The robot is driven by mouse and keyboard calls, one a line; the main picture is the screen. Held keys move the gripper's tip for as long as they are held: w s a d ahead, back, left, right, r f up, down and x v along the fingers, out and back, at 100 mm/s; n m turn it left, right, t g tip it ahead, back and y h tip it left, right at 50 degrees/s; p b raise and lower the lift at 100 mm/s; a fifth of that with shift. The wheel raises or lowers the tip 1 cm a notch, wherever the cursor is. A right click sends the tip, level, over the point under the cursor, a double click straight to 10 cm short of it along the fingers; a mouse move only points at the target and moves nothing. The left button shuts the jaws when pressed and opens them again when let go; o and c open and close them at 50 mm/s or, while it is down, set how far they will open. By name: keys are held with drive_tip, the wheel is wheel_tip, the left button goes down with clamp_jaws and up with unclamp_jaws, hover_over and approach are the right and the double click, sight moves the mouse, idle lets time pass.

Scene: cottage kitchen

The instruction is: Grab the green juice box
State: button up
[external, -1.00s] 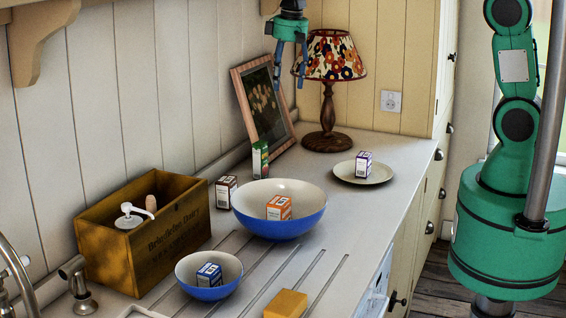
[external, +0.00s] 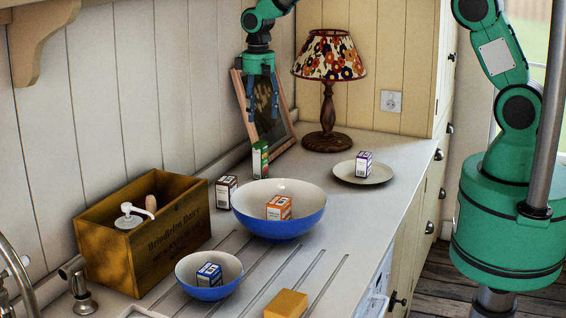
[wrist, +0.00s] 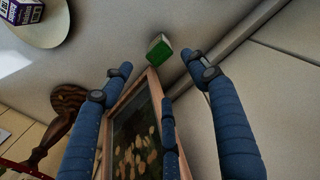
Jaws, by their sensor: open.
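The green juice box (external: 260,159) stands upright on the counter near the wall, behind the large blue bowl and in front of the leaning picture frame. It is green and white. In the wrist view the green box (wrist: 160,48) shows at upper middle, beyond and between my spread fingers. My gripper (external: 262,108) is open and empty, pointing down above the box, in front of the picture frame. In the wrist view my blue fingers (wrist: 162,78) are apart, with nothing between their tips.
The picture frame (external: 288,137) leans on the wall close to my gripper. A lamp (external: 328,110) stands right of it. A brown-white box (external: 225,192) and a large bowl (external: 251,217) holding an orange box are nearby. A plate (external: 348,176) bears a purple box.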

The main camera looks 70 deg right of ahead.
sight(258, 142)
drive_tip(key=shift+f, duration=4.3)
drive_tip(key=shift+f, duration=0.1)
drive_tip(key=shift+w+f+p, duration=0.1)
drive_tip(key=shift+f+p, duration=0.2)
drive_tip(key=shift+f, duration=2.2)
drive_tip(key=c, duration=1.4)
